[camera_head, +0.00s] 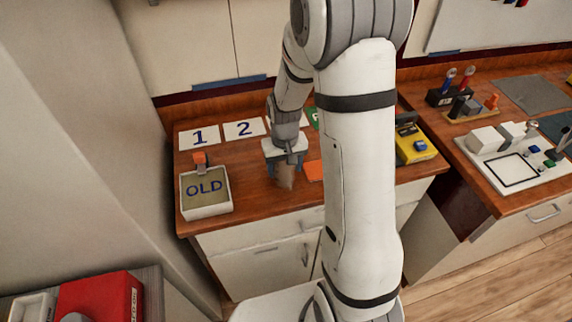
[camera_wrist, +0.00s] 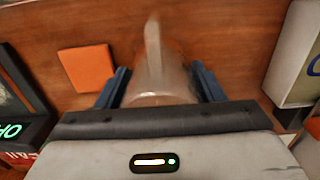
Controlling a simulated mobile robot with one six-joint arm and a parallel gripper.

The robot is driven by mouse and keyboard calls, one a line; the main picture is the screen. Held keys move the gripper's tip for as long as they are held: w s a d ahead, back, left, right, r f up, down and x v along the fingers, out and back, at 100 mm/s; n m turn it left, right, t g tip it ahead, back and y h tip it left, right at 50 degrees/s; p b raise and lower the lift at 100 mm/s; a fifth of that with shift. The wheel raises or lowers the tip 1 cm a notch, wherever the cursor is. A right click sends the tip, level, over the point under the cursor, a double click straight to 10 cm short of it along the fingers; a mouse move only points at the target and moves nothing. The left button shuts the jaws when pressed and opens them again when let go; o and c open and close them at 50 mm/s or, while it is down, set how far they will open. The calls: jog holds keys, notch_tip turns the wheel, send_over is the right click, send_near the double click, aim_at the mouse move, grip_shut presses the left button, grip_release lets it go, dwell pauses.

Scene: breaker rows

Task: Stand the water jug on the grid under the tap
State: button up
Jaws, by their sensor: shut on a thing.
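My gripper (camera_head: 284,166) is over the wooden counter, pointing down, shut on a pale, see-through vessel that looks like the water jug (camera_head: 286,180). In the wrist view the jug (camera_wrist: 157,85) sits between the two blue fingers of my gripper (camera_wrist: 160,82), with a thin pale part reaching up from it. It looks upright in the head view; I cannot tell whether its base touches the counter. I cannot make out a tap or a grid in either view; my arm hides part of the counter.
A tray marked OLD (camera_head: 206,211) stands left on the counter (camera_head: 240,200). Cards 1 (camera_head: 199,138) and 2 (camera_head: 244,129) lie behind. An orange square (camera_wrist: 86,68) lies beside the jug. A yellow device (camera_head: 414,146) is right of my arm.

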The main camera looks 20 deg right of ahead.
jog(key=shift+s, duration=0.1)
jog(key=shift+f, duration=0.2)
jog(key=o, duration=1)
jog(key=shift+r, duration=0.1)
jog(key=shift+c, duration=0.2)
